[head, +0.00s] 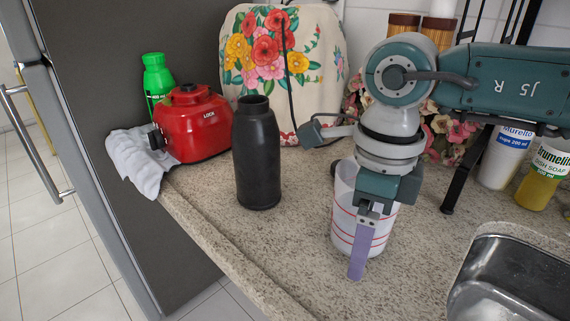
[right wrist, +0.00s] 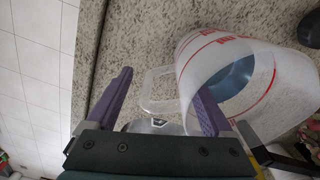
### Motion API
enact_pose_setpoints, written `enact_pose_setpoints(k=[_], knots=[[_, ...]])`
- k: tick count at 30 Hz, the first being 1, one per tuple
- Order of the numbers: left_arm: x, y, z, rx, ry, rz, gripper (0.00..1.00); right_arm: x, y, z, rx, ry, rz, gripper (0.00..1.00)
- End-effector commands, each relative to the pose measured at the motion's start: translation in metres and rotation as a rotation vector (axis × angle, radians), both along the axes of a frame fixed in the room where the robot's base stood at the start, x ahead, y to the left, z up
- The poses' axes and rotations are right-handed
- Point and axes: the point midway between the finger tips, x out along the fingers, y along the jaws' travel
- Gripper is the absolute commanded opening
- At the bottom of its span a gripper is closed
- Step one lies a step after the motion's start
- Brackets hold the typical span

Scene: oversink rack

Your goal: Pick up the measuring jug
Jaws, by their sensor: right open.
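The measuring jug (head: 343,212) is a white, see-through vessel with red lines, upright on the speckled counter and partly hidden behind my right gripper. In the right wrist view the jug (right wrist: 271,80) is on the right, its open top facing the camera. Its clear handle (right wrist: 152,88) shows between the two purple fingers. My right gripper (right wrist: 166,82) is open, one finger on each side of the handle, with the right finger overlapping the jug's rim. I cannot tell whether it touches. In the head view the right gripper (head: 357,266) points down at the jug's near side. My left gripper is not in view.
A black bottle (head: 257,155) stands left of the jug. A red appliance (head: 195,125), white cloth (head: 142,163) and green bottle (head: 157,80) are farther left. A floral board (head: 270,50) leans behind. The sink (head: 510,275) and soap bottles (head: 547,170) are right. The front counter is clear.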

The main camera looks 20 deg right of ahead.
Motion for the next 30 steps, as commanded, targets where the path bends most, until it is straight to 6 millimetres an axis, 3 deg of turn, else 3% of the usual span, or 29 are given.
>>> enact_pose_setpoints(k=[9, 30], knots=[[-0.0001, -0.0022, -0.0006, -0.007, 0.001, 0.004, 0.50, 0.0000, -0.0003, -0.0071, -0.001, -0.001, 0.000, 0.85], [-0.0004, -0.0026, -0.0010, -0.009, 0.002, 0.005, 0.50, -0.0005, -0.0003, -0.0072, -0.001, 0.001, -0.001, 0.06]])
